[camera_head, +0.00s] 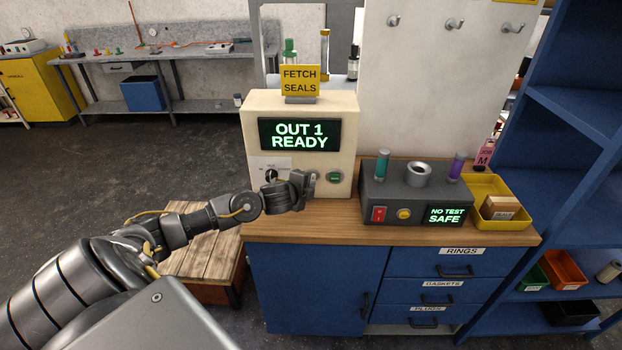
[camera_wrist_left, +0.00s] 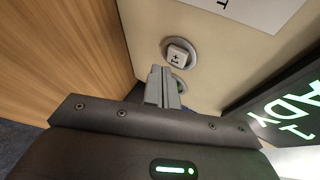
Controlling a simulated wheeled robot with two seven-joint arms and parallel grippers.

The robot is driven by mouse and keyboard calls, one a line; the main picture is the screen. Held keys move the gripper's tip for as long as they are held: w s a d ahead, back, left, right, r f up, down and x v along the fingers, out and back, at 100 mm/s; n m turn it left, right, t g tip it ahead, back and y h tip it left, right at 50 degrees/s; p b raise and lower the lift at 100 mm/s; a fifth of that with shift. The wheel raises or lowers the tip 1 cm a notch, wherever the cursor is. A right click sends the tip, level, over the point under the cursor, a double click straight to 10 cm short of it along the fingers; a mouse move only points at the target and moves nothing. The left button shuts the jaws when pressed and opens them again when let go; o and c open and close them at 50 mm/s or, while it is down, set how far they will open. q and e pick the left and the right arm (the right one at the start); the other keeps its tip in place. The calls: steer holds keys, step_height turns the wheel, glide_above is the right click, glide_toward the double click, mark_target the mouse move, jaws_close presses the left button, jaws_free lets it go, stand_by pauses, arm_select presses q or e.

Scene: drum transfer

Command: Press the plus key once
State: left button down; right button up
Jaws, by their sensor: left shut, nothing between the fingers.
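The cream machine (camera_head: 300,105) stands on the wooden worktop, and its screen (camera_head: 300,134) reads "OUT 1 READY". The plus key, a small white square in a round grey ring, shows in the left wrist view (camera_wrist_left: 177,55). In the head view it cannot be made out behind my gripper. My left gripper (camera_head: 309,188) is shut and empty, close to the machine's lower front. In the left wrist view its fingertips (camera_wrist_left: 163,75) are just beside and below the plus key; contact cannot be told. My right gripper is out of view.
A green button (camera_head: 335,177) is right of my gripper, and a dark knob (camera_head: 271,175) is left of it. A grey tester (camera_head: 400,207) reads "NO TEST SAFE". A yellow tray (camera_head: 515,232) holds a small box. A yellow "FETCH SEALS" sign (camera_head: 300,78) tops the machine.

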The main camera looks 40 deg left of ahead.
arm_select(q)
steer(key=shift+s+d, duration=0.75)
steer(key=shift+s, duration=0.25)
steer(key=shift+s+d, duration=0.75)
steer(key=shift+s, duration=0.25)
